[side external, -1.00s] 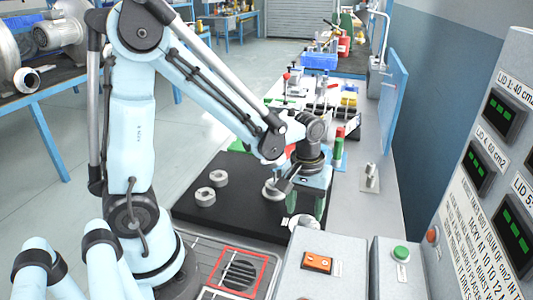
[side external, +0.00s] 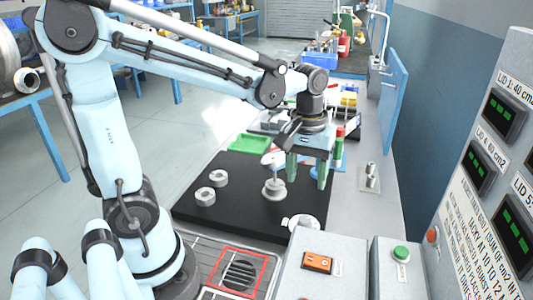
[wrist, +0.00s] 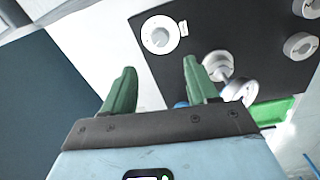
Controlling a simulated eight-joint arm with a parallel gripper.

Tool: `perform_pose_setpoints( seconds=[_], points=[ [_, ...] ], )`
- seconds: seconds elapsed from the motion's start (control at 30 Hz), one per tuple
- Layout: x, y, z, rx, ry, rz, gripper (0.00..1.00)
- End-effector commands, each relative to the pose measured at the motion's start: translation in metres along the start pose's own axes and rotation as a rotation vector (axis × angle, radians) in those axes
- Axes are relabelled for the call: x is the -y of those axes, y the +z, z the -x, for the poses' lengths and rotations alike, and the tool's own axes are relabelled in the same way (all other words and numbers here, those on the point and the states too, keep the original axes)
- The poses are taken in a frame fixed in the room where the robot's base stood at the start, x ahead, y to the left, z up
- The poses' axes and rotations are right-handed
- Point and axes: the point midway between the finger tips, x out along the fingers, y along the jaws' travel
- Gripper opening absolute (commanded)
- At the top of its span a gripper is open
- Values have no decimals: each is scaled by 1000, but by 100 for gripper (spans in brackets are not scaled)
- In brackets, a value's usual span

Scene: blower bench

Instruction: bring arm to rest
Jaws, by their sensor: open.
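My gripper (side external: 307,172) hangs above the right side of the black mat (side external: 232,208), its two green fingers apart with nothing between them. In the wrist view the green fingers (wrist: 160,88) are also spread and empty. A grey-white part with a knob on a stem (side external: 274,188) stands on the mat just left of the fingers, apart from them in the side view. It also shows beyond the right finger in the wrist view (wrist: 238,90), partly hidden by that finger.
Two grey rings (side external: 205,196) lie on the mat's left. A round white part (side external: 300,222) sits at its front right edge. A green tray (side external: 249,144) lies behind. Control boxes with an orange switch (side external: 317,262) and a green button (side external: 401,253) stand in front. A blue panel (side external: 393,97) stands right.

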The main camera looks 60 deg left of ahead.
Motion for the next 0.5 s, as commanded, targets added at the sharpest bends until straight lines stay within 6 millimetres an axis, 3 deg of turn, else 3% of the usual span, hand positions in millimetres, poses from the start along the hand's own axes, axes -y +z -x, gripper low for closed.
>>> perform_pose_setpoints(
  seconds=[0.27,0.5],
  points=[
    [3,4,3,-40,24,-48,58],
    [13,19,13,-245,110,-285,58]
  ],
)
